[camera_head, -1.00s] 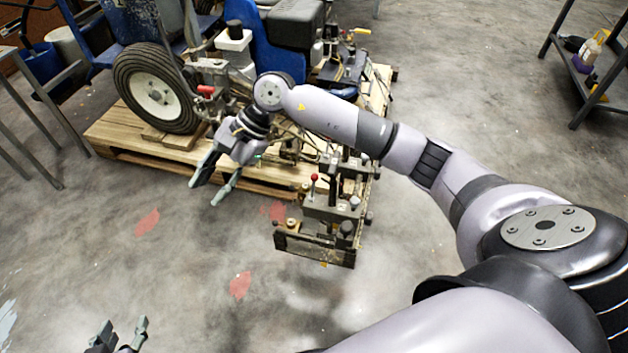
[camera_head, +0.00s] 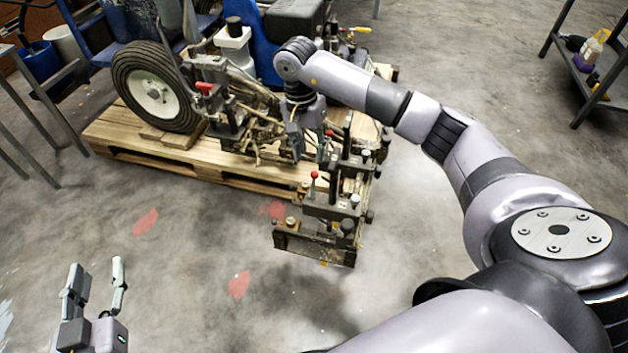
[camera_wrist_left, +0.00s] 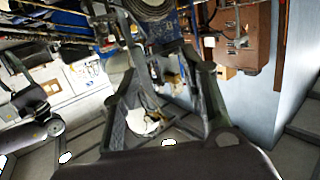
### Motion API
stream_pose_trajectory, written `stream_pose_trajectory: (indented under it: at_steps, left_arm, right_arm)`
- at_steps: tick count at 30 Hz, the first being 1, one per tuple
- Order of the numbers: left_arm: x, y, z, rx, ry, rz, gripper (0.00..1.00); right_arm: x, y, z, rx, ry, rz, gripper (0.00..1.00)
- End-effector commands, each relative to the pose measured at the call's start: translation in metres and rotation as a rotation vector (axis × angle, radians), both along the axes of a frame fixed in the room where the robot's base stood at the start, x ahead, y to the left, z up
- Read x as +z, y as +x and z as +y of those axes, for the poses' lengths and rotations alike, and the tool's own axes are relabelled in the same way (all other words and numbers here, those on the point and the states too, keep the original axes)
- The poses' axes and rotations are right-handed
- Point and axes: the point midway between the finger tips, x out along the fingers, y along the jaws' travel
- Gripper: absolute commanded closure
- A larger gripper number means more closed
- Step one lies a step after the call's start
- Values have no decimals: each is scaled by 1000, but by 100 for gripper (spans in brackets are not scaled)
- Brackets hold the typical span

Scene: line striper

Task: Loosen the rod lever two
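The line striper stands on a wooden pallet, with its rod-and-bracket assembly (camera_head: 335,205) reaching out over the floor. A small lever with a red knob (camera_head: 314,176) stands upright on this assembly, and a red-handled lever (camera_head: 204,88) sits beside the wheel. I cannot tell which is rod lever two. My right gripper (camera_head: 310,150) points down among the rods, above and slightly left of the red knob. Its fingers look apart; any contact is hidden. My left gripper (camera_head: 95,275) is open and empty over the floor at lower left; its spread fingers show in the left wrist view (camera_wrist_left: 165,75).
The wooden pallet (camera_head: 225,178) and the large wheel (camera_head: 155,88) lie left of my right gripper. A metal rack (camera_head: 575,75) stands at the upper right and a metal frame (camera_head: 40,120) at the left.

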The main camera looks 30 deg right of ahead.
Motion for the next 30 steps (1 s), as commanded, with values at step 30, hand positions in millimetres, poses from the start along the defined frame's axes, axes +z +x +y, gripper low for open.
stream_pose_trajectory:
  at_steps: [30]
  left_arm:
    - [114, -12, -13, -37, -165, -620, 60]
  right_arm:
    - [-103, -10, -5, 1, 1, 0, 65]
